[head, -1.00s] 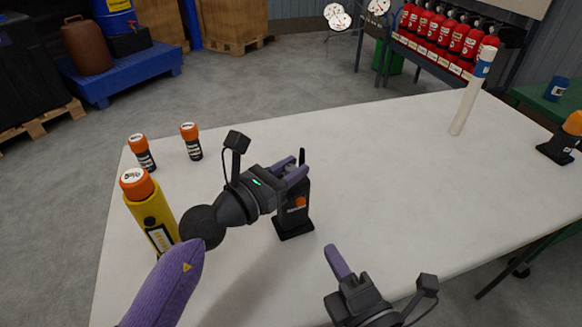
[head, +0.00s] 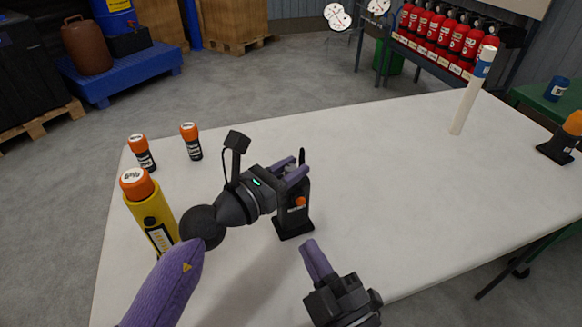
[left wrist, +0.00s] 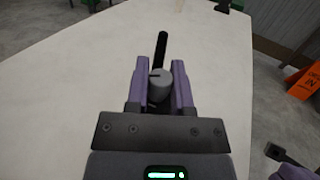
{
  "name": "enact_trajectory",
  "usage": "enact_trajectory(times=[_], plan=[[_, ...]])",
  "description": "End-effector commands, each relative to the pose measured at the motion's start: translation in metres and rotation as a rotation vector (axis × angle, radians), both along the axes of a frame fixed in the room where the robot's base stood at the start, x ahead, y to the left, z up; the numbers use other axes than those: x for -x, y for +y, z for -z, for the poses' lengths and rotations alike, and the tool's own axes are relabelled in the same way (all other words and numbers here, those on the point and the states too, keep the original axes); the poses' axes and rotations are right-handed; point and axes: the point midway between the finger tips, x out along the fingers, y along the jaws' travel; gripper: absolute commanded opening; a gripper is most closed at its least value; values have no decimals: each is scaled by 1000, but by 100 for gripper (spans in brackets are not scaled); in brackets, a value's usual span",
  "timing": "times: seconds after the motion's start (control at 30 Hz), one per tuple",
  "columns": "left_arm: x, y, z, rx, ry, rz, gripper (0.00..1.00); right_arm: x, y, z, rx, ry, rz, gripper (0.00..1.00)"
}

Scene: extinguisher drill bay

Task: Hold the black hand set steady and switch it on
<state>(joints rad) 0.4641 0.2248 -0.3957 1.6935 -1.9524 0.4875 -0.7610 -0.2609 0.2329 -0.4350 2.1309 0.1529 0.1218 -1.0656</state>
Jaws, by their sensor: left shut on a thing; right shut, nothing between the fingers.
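The black hand set (head: 291,216) stands upright on the white table (head: 390,190), with an orange round spot on its front face and a black antenna on top. My left gripper (head: 295,172) is shut on its upper part. In the left wrist view, the purple fingers (left wrist: 159,88) sit either side of a grey knob, with the black antenna (left wrist: 162,48) rising beyond. My right gripper (head: 308,245) is shut and empty, its fingertips just below and right of the hand set's base in the picture, apart from the orange spot. The fingers hide part of the hand set's top.
A yellow torch-like cylinder with an orange cap (head: 150,215) stands close to my left arm. Two small orange-capped canisters (head: 143,153) (head: 191,142) stand behind it. A white tube (head: 467,100) stands at the far right, and an orange-topped black device (head: 557,148) at the right edge. The table's middle right is clear.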

Motion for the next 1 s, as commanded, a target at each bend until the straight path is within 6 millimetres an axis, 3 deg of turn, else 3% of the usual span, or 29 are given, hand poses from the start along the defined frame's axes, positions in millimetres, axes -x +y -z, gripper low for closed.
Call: enact_trajectory(times=[0.1,0.2,0.3,0.4,0.5,0.63,1.0], plan=[[0,0,0,1,1,0,0,2,10,-14,-806,150,-186,0],[0,0,0,1,1,0,0,1,3,-14,-1452,244,-343,0],[0,0,0,1,1,0,0,1,-9,-3,-1958,268,-475,0],[0,0,0,1,1,0,0,2,-19,10,-2295,243,-572,0],[0,0,0,1,1,0,0,3,-24,19,-2469,208,-627,0],[0,0,0,1,1,0,0,-4,-23,22,-2529,191,-651,0],[0,0,0,1,1,0,0,-64,2,21,-2526,189,-650,0]])
